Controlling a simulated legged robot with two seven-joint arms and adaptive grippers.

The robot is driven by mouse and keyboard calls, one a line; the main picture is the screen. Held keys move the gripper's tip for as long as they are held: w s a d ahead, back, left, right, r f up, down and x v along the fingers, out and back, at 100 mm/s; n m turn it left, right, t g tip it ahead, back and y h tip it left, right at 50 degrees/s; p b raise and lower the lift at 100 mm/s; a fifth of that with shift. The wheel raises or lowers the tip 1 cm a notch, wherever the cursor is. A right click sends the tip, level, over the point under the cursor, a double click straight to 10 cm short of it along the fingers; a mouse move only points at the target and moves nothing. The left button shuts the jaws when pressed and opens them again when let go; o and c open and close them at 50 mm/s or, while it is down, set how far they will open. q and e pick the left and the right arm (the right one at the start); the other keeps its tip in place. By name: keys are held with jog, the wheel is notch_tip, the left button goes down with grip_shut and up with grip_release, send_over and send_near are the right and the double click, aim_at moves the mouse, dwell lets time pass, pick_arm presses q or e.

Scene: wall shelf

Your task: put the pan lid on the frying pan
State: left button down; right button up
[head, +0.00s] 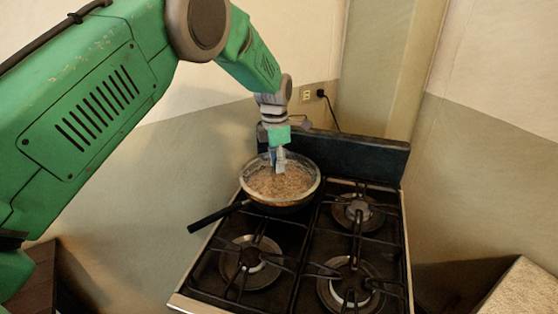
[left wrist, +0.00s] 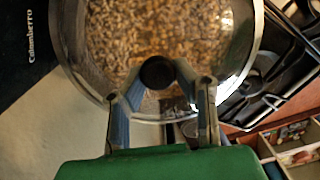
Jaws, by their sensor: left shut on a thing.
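The black frying pan (head: 287,208) sits on the back left burner of the stove, its handle (head: 217,216) pointing to the front left. The glass pan lid (head: 301,190) with a pale metal rim is over the pan, and brown food shows through it. The lid looks level and lined up with the pan; I cannot tell whether it rests on it or is slightly above. My left gripper (head: 279,165) is above the lid, shut on its black knob (left wrist: 157,72). In the left wrist view the lid (left wrist: 236,50) fills the top, with the fingers (left wrist: 160,95) either side of the knob. My right gripper is not in view.
The stove (head: 302,268) has other burners free, at the front left (head: 250,262), front right (head: 345,287) and back right (head: 352,212). Its dark back panel (head: 365,155) rises behind the pan. A wall socket with a plugged cable (head: 322,94) is behind. A pale block (head: 525,290) stands at the lower right.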

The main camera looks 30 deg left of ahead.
pick_arm(q)
jog(key=shift+d+r, duration=0.1)
dwell(0.3)
jog(key=shift+d+p, duration=0.2)
jog(key=shift+p, duration=0.15)
jog(key=shift+a+f, duration=0.2)
jog(key=shift+f, duration=0.3)
dwell(1.2)
jog(key=c, duration=0.8)
grip_release()
jog(key=shift+s, duration=0.1)
